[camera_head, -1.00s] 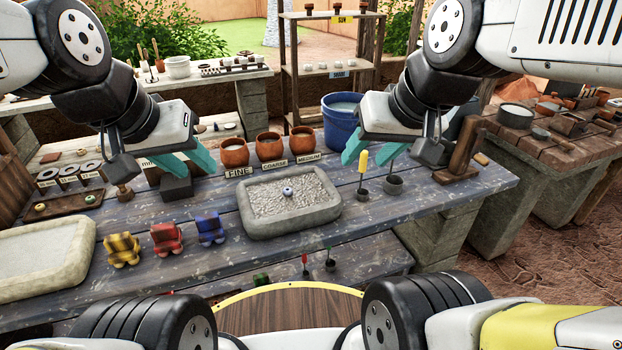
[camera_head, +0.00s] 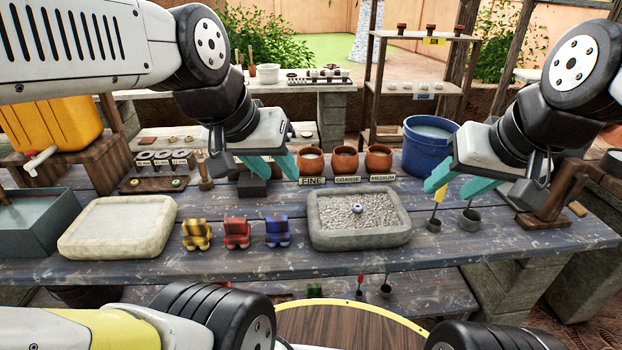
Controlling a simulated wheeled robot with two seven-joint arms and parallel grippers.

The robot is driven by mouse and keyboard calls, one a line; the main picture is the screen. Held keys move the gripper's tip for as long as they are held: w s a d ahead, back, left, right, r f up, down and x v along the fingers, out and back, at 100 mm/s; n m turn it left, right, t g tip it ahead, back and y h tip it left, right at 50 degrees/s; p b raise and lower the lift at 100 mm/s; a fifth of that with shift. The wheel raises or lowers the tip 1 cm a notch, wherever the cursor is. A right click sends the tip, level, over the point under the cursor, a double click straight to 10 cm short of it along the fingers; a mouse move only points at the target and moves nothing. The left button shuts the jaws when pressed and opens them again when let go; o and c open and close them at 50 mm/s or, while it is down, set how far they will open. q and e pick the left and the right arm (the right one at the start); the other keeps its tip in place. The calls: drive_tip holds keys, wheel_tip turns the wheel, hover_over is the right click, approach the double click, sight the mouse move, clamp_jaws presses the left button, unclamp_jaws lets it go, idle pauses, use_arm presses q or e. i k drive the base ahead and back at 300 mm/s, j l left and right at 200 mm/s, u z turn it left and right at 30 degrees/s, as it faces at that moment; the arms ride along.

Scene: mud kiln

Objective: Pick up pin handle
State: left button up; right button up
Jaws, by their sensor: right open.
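A pin tool with a yellow handle (camera_head: 439,191) stands in a small dark cup (camera_head: 434,224) at the right of the blue-grey workbench. My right gripper (camera_head: 437,182) has its teal fingers apart near the top of this handle and overlaps it in view. I cannot tell whether they touch, but the handle still stands in its cup. My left gripper (camera_head: 274,166) is open and empty above a dark block (camera_head: 252,185) at the back of the bench, left of the clay pots.
A second cup (camera_head: 471,220) with a pin stands right of the yellow one, beside a wooden stand (camera_head: 548,206). A blue bucket (camera_head: 428,150) is behind. A stone tray (camera_head: 357,237) and several coloured blocks (camera_head: 237,233) lie to the left. Small red and green pins show on the lower shelf.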

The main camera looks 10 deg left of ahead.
sight(202, 168)
drive_tip(key=u, duration=1.25)
drive_tip(key=i+j, duration=0.2)
drive_tip(key=i+j+z, duration=0.1)
drive_tip(key=j, duration=0.35)
drive_tip(key=i+j, duration=0.25)
drive_tip(key=i+j+z, duration=0.1)
drive_tip(key=j, duration=0.3)
drive_tip(key=i+j, duration=0.25)
drive_tip(key=i+j+z, duration=0.1)
drive_tip(key=j, duration=0.35)
drive_tip(key=i, duration=0.05)
